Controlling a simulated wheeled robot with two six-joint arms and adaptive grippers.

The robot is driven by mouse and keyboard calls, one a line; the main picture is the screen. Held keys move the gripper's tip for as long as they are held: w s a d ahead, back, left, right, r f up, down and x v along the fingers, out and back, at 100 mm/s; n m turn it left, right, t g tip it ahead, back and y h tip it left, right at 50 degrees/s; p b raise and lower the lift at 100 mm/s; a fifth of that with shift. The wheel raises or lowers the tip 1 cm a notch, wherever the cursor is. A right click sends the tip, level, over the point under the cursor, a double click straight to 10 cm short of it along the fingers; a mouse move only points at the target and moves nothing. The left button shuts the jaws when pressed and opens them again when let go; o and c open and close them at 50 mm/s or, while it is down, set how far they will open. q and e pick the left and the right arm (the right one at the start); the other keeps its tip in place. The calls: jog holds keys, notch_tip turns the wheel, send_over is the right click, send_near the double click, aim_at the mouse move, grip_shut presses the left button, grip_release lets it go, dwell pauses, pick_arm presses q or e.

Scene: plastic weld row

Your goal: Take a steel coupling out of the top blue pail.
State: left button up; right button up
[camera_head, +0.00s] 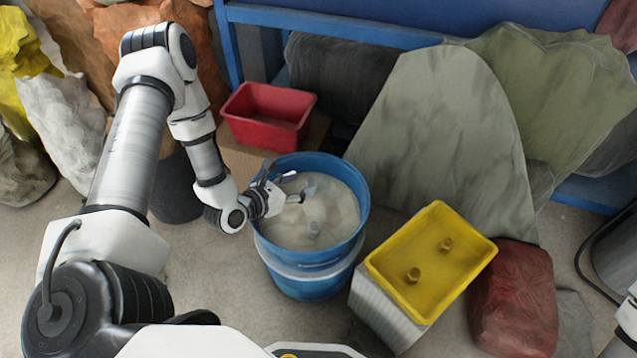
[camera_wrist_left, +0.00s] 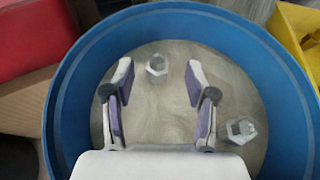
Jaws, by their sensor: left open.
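The top blue pail (camera_head: 362,205) stands in another blue pail (camera_head: 310,288), with a pale floor inside; its rim also shows in the wrist view (camera_wrist_left: 62,100). In the wrist view a steel coupling (camera_wrist_left: 158,64) lies ahead, between the lines of the fingers, and a second steel coupling (camera_wrist_left: 242,130) lies right of them near the wall. One coupling (camera_head: 314,230) shows clearly in the head view; the other is hard to tell from the fingers. My left gripper (camera_head: 297,187) is open and empty over the pail's mouth; it also shows in the wrist view (camera_wrist_left: 160,85). My right gripper is out of view.
A yellow bin (camera_head: 384,281) with two small brownish fittings sits on a box right of the pail. A red bin (camera_head: 238,120) stands behind on cardboard. A dark red sack (camera_head: 515,300) and grey-green sheets (camera_head: 440,130) crowd the right and back. A blue frame (camera_head: 330,28) runs behind.

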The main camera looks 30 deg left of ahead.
aim_at(310, 182)
pick_arm(q)
jog(key=b+x, duration=0.1)
jog(key=x, duration=0.1)
jog(key=b+x, duration=0.1)
jog(key=x, duration=0.2)
jog(key=shift+a+f+b, duration=0.1)
jog(key=shift+f+b, duration=0.2)
jog(key=shift+f, duration=0.2)
jog(key=shift+w, duration=0.15)
jog(key=shift+r, duration=0.15)
grip_shut()
